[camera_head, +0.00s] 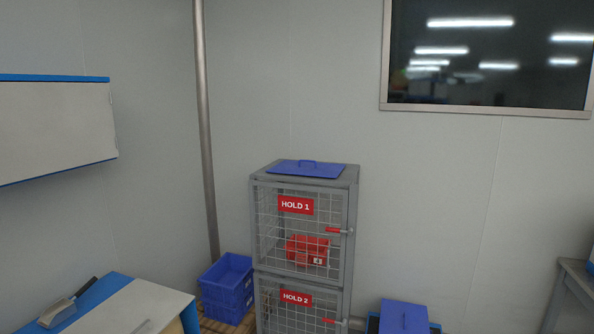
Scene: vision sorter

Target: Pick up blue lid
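A flat blue lid (290,168) with a small raised handle lies on top of a grey wire cage (354,190). A second blue lid-like panel (403,318) with a small handle shows low at the bottom edge, right of the cage; its lower part is cut off by the frame. Neither of my grippers is in view, so nothing shows whether they hold anything.
The cage doors read HOLD 1 and HOLD 2, with red latches; a red box (306,250) sits in the upper one. Stacked blue crates (226,287) stand left of it. A white-and-blue counter (150,302) is lower left; a grey table (576,280) is at right.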

